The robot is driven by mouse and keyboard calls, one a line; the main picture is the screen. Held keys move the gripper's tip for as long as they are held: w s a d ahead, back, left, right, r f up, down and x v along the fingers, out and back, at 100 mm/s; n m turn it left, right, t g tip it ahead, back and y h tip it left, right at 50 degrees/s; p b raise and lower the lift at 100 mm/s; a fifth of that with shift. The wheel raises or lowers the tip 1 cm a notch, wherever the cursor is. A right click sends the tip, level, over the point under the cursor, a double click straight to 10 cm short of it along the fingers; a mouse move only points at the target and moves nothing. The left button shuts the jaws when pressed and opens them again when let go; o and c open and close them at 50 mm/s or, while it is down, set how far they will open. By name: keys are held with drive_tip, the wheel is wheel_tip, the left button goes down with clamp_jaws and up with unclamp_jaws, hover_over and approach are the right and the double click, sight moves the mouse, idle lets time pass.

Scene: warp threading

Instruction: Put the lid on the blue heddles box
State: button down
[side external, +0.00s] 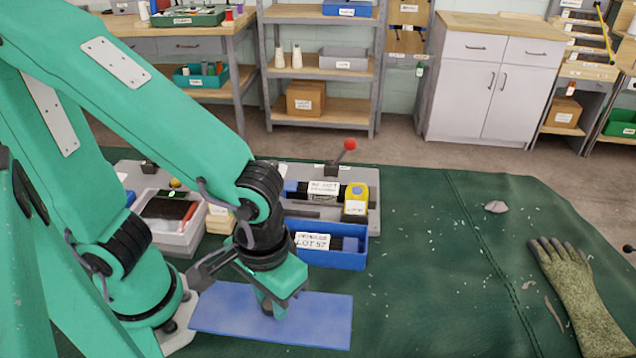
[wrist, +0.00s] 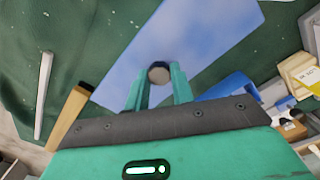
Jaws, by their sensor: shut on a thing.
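The blue lid (side external: 320,318) is a flat rectangular panel low over the green mat, in front of the blue heddles box. It also fills the upper middle of the wrist view (wrist: 205,40). I cannot tell whether the lid touches the mat. The blue heddles box (side external: 340,258) sits just behind the lid, open at the top, with a "LOT 57" label and dark contents. Its left end is partly hidden by my arm.
Behind the box, a grey tray (side external: 372,215) holds a yellow item (side external: 356,198) and a red-knobbed lever (side external: 349,145). A light grey bin (side external: 172,240) stands left. A work glove (side external: 578,295) lies far right. The green mat (side external: 430,270) between is mostly clear.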

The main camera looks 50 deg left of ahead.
drive_tip(key=shift+w, duration=0.1)
idle(0.3)
drive_tip(key=shift+w+a+r, duration=0.1)
drive_tip(key=shift+w, duration=0.35)
drive_tip(key=w+a+r, duration=0.1)
drive_tip(key=w+a, duration=1.3)
drive_tip(key=w, duration=0.3)
drive_tip(key=shift+w+r, duration=0.2)
drive_tip(key=shift+r, duration=0.15)
drive_tip(key=shift+a+f, duration=0.1)
drive_tip(key=shift+f, duration=0.05)
drive_tip(key=shift+f, duration=3.25)
drive_tip(key=shift+f, duration=0.45)
